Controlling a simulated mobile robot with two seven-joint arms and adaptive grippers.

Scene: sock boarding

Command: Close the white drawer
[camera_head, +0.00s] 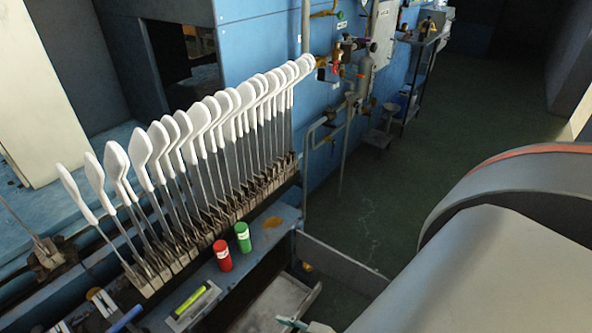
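A pale drawer-like tray (276,301) juts out below the blue ledge at the bottom centre. Its light inner floor shows, so it looks open. A grey panel (343,264) runs along its far side; I cannot tell if it is part of the drawer. The near end is cut off by the bottom edge and by a large grey rounded form at the right. Neither of my grippers can be made out in the head view.
A row of upright white sock forms (187,148) stands above the ledge (200,277). A red can (222,256), a green can (243,237) and a yellow-green marker (190,302) rest on it. Valves and pipes (352,75) are on the wall. Green floor (430,125) is open beyond.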

